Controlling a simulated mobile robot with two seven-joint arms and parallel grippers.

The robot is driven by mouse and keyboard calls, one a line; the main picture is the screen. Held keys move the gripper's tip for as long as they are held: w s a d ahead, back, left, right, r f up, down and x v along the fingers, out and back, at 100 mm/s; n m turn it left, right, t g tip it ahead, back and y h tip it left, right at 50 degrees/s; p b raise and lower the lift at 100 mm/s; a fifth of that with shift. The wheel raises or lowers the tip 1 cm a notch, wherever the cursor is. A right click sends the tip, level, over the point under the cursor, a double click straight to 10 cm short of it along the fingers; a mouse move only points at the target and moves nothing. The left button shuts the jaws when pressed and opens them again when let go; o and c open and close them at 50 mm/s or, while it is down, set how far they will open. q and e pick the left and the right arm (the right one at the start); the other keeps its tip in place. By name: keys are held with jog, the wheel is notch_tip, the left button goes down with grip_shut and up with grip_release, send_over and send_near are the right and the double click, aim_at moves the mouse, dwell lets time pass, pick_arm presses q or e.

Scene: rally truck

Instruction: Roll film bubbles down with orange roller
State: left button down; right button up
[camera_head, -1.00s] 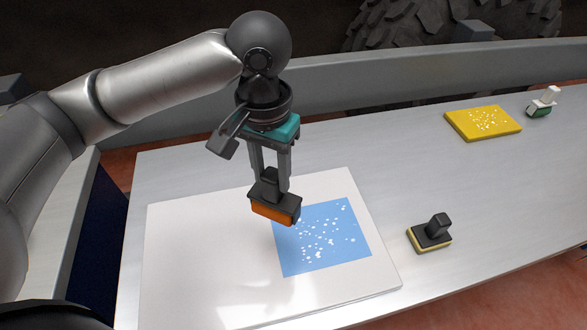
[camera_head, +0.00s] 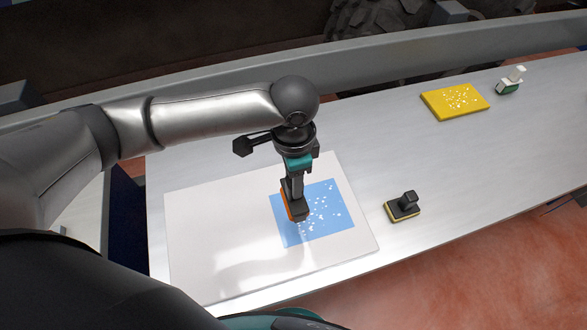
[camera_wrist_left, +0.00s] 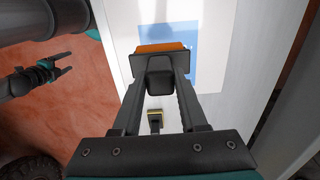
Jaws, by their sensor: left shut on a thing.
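My left gripper (camera_head: 294,190) is shut on the black handle of the orange roller (camera_head: 288,203), a block-like tool with an orange underside. The roller is over the left part of the blue film (camera_head: 318,230), which has several white bubbles, mostly to the right of the tool. I cannot tell whether the roller touches the film. The film lies on a white panel (camera_head: 215,235). The left wrist view also shows the roller's orange edge (camera_wrist_left: 163,47) beyond the handle, with film around it. My right gripper (camera_wrist_left: 52,70) appears at the left of that view, open and empty, away from the film.
A black tool with a yellow base (camera_head: 403,207) stands right of the panel.

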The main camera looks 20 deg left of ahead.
dwell(0.4)
pick_arm(q)
jog(key=shift+r+p, duration=0.1)
jog(key=shift+p, duration=0.35)
jog(key=shift+f+b, duration=0.8)
jog(key=shift+f, duration=1.8)
